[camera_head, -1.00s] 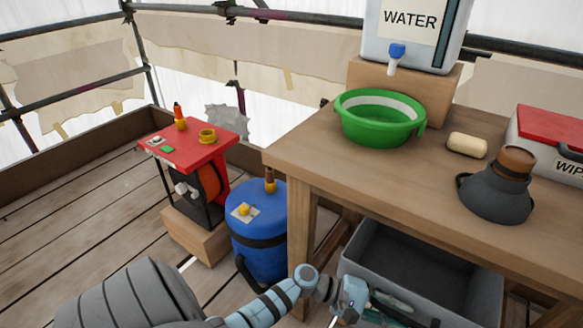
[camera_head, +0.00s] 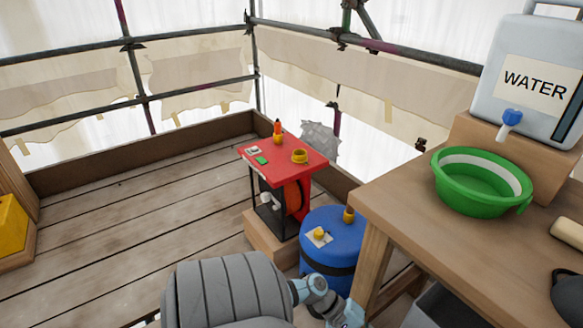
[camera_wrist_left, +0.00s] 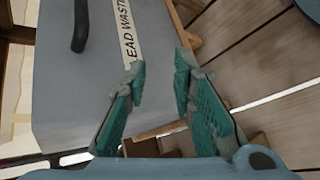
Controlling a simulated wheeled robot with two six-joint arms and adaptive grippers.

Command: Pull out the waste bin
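The waste bin is a grey box under the wooden table. In the head view only a strip of its rim (camera_head: 437,310) shows at the bottom edge. In the left wrist view the bin's grey face (camera_wrist_left: 80,100) fills the left side, with a label partly reading "EAD WASTE" (camera_wrist_left: 127,30) and a dark handle (camera_wrist_left: 80,25). My left gripper (camera_wrist_left: 160,66) is open, its teal fingers apart with nothing between them. Its fingers overlap the bin's label side in the picture; I cannot tell whether they touch it. My right gripper is not in view.
The wooden table (camera_head: 400,205) carries a green basin (camera_head: 480,185) and a water container (camera_head: 530,80). A blue drum (camera_head: 335,240) stands beside the table leg. A red-topped stand (camera_head: 285,155) is behind it. The plank floor (camera_head: 130,230) at left is clear.

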